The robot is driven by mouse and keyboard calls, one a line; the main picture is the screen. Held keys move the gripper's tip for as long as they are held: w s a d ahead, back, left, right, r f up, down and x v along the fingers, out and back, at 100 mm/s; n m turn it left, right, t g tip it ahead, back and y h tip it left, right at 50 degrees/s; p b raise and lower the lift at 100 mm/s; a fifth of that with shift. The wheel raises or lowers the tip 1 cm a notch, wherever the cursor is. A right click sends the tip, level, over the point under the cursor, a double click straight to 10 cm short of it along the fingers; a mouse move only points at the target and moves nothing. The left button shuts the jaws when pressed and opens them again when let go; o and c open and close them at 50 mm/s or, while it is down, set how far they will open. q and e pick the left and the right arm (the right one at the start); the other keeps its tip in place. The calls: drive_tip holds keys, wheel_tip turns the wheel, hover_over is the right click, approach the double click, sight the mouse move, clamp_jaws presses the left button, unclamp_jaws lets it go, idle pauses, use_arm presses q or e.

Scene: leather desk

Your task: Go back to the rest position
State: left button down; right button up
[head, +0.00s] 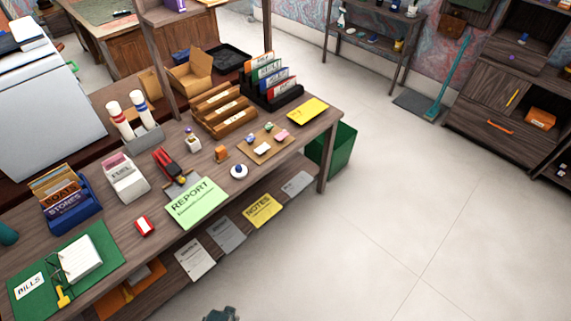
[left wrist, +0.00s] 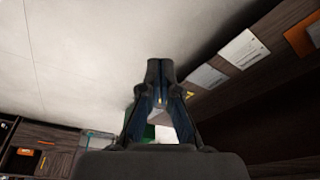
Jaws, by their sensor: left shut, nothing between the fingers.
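My left gripper (left wrist: 160,68) fills the middle of the left wrist view. Its dark fingers meet at the tips, shut with nothing between them. It is in open space beside the desk, apart from the desk's lower shelf and its papers. A small dark part of my own arm or gripper shows at the bottom edge of the head view; which part is unclear. My right gripper is not in either view. The wooden desk (head: 318,150) runs along the left of the head view.
The desk holds a green report sheet (head: 196,203), a red stapler (head: 168,165), a blue stores box (head: 73,209) and a green bills folder (head: 95,243). Papers, including yellow notes (head: 261,210), lie on the lower shelf. A green bin (head: 342,147) stands beyond. The pale floor (head: 400,230) is clear.

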use_arm(q)
drive_tip(key=s+a+f, duration=0.1)
drive_tip(key=s+f, duration=0.7)
drive_tip(key=f, duration=0.4)
drive_tip(key=s+a+f+g, duration=0.1)
drive_tip(key=s+f, duration=0.7)
drive_tip(key=f, duration=0.4)
drive_tip(key=shift+s+a+g, duration=0.15)
drive_tip(key=shift+s+g, duration=0.15)
drive_tip(key=shift+s, duration=0.05)
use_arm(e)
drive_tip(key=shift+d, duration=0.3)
use_arm(q)
drive_tip(key=shift+r, duration=0.1)
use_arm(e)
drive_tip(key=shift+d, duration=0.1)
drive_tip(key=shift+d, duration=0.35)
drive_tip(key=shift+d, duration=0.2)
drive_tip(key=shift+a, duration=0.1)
